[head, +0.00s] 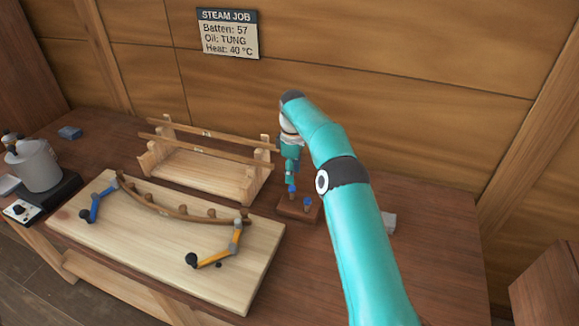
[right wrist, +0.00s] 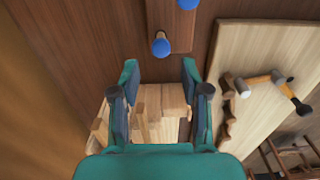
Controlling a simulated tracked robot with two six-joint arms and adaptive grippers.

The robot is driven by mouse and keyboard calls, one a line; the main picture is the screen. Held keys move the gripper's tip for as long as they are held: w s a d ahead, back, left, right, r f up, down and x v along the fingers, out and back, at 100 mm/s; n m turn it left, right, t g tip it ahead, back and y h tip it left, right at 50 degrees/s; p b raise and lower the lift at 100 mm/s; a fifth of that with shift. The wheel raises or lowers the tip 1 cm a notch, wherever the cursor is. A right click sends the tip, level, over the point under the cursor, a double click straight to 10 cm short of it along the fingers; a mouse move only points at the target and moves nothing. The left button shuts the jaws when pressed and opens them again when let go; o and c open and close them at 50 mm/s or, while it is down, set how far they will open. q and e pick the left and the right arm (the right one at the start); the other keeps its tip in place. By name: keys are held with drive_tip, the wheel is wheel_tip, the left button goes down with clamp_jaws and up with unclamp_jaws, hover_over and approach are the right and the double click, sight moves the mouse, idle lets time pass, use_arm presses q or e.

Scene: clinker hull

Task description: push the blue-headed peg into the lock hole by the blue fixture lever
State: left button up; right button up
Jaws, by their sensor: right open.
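Two blue-headed pegs stand in a small reddish-brown block (head: 298,208). One peg (head: 292,188) is just below my right gripper (head: 291,177); the other peg (head: 307,202) is to its right. In the right wrist view the nearer peg (right wrist: 161,44) lies just ahead of the open, empty fingers (right wrist: 160,68), centred between them. The blue fixture lever (head: 95,206) is on the left of the pale board (head: 150,255), with a dark knob at its lower end. I cannot make out the lock hole by it. My left gripper is out of view.
A curved brown batten (head: 165,212) lies on the board, with a yellow lever (head: 215,258) at its right end. A wooden rack (head: 205,180) stands behind. A grey pot (head: 35,165) on a black heater is far left. A grey block (head: 389,222) lies right of my arm.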

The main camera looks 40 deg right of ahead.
sight(292, 187)
drive_tip(key=shift+a+f+b, duration=0.1)
drive_tip(key=shift+f+b, duration=0.45)
drive_tip(key=shift+f, duration=2.5)
clamp_jaws()
drive_tip(key=shift+r, duration=0.1)
drive_tip(key=shift+w+r+p, duration=0.1)
drive_tip(key=shift+r+p, duration=0.45)
drive_tip(key=shift+r, duration=1.9)
